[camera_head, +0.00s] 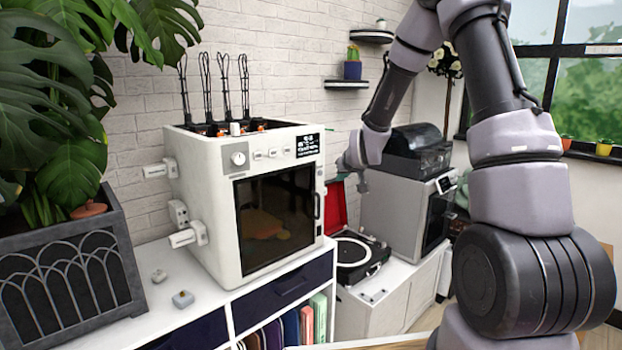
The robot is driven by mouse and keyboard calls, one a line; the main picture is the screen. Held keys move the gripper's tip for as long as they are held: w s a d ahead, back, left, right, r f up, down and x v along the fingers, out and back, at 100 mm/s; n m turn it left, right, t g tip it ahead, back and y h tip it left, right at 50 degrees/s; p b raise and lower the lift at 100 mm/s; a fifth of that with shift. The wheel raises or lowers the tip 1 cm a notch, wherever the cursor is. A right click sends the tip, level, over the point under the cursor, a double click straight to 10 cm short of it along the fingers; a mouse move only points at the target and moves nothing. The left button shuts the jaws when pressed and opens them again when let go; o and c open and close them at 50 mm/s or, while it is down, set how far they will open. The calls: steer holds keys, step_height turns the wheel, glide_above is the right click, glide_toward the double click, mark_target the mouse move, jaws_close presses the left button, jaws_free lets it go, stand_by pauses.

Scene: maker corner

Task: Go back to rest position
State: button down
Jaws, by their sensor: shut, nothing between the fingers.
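My arm rises from the lower right, bends at the top of the picture and comes down toward the middle. My gripper (362,183) is at its end, small and partly hidden by my own wrist. It is shut and empty. It appears in front of the brick wall, between the white 3D printer (212,218) on the left and the grey machine (391,207) on the right, above the turntable (352,256). No contact with these things shows, but the exact distance to them cannot be told.
A planter (70,275) with large leaves stands at the left. A white shelf unit (262,298) bears the printer and two small grey pieces. A wall shelf (346,84) holds a potted cactus (352,68). A window (590,100) is at the right, behind my arm.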

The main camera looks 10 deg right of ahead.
steer(key=s+d+r+m+g, duration=0.2)
steer(key=s+r, duration=1.3)
steer(key=r, duration=0.1)
steer(key=s+d+r+m, duration=0.1)
steer(key=s+r, duration=0.1)
steer(key=s, duration=0.9)
steer(key=s+d+r+m+g+y, duration=0.1)
steer(key=s+r+m, duration=0.1)
steer(key=s, duration=0.9)
steer(key=shift+s+r+g, duration=0.15)
steer(key=shift+r+g, duration=0.15)
steer(key=shift+r, duration=0.25)
